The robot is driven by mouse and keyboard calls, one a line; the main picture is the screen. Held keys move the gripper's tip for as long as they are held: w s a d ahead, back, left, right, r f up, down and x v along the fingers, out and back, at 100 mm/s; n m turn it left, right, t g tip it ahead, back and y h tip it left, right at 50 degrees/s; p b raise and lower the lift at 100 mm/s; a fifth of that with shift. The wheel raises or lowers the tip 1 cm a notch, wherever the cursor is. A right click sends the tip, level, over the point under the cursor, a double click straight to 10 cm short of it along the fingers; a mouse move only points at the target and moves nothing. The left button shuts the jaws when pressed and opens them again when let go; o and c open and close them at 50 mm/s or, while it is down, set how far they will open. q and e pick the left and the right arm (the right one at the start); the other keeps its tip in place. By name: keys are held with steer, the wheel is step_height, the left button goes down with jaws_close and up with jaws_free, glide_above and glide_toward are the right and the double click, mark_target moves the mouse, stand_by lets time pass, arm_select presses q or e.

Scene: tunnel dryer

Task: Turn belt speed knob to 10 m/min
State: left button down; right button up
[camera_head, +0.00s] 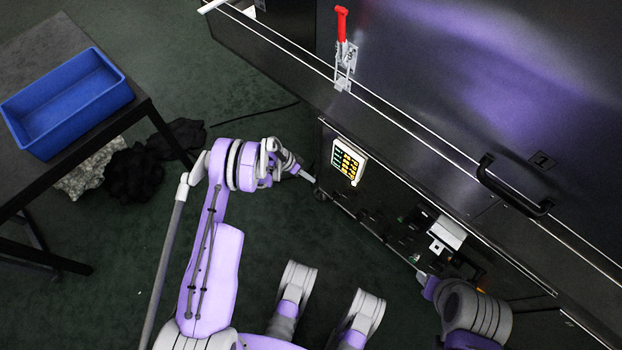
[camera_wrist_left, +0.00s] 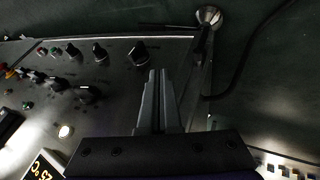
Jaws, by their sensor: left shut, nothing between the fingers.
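My left gripper (camera_head: 308,178) is at the near edge of the dark control panel, just left of the lit keypad display (camera_head: 348,161). In the left wrist view its two grey fingers (camera_wrist_left: 158,76) are shut together with nothing between them. A black knob (camera_wrist_left: 138,53) is just left of the fingertips; whether they touch cannot be told. More black knobs (camera_wrist_left: 99,52) (camera_wrist_left: 90,94) are further left on the panel (camera_wrist_left: 112,75). Labels are too small to read, so I cannot tell which is belt speed. My right gripper (camera_head: 421,274) is low at the right, by the panel; its jaws are unclear.
A red-handled toggle clamp (camera_head: 342,50) and a black bar handle (camera_head: 512,190) stick out from the dryer (camera_head: 440,90). A blue bin (camera_head: 68,100) stands on a dark table at the left. A cable (camera_wrist_left: 245,60) runs along the floor.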

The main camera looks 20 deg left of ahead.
mark_target(334, 197)
arm_select(q)
steer(key=d+f+b, duration=0.2)
steer(key=d+f, duration=0.3)
steer(key=d, duration=0.2)
steer(key=shift+d+f, duration=0.15)
steer(key=shift+f, duration=0.15)
steer(key=shift+s, duration=0.1)
steer(key=y, duration=0.1)
steer(key=d+y, duration=0.1)
steer(key=y+p, duration=0.1)
steer(key=shift+s+d+r+m+t, duration=0.25)
steer(key=shift+s+d+m+t, duration=0.05)
steer(key=shift+d+t, duration=0.1)
steer(key=shift+r, duration=0.1)
